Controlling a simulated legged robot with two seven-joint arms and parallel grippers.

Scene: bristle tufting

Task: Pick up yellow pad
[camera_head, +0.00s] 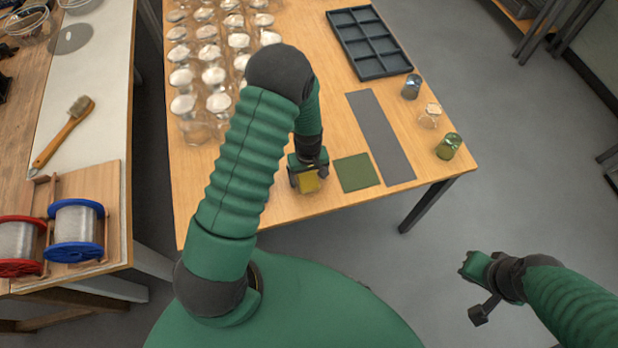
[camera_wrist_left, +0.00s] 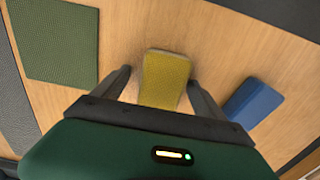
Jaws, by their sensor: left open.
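The yellow pad (camera_head: 309,184) lies on the wooden table near its front edge. In the left wrist view the yellow pad (camera_wrist_left: 166,76) shows between the two finger tips of my left gripper (camera_wrist_left: 158,80), with a little room on each side. My left gripper (camera_head: 307,176) is open over the pad and hides part of it in the head view. The pad looks flat on the table. My right gripper (camera_head: 478,275) hangs over the floor, off the table's right front side; its fingers are not clear.
A green mat (camera_head: 356,172) lies right of the yellow pad, and a grey strip (camera_head: 380,136) beyond it. A blue pad (camera_wrist_left: 253,103) lies close on the other side. Several jars (camera_head: 183,80), a compartment tray (camera_head: 369,42) and an olive cup (camera_head: 449,146) stand farther off.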

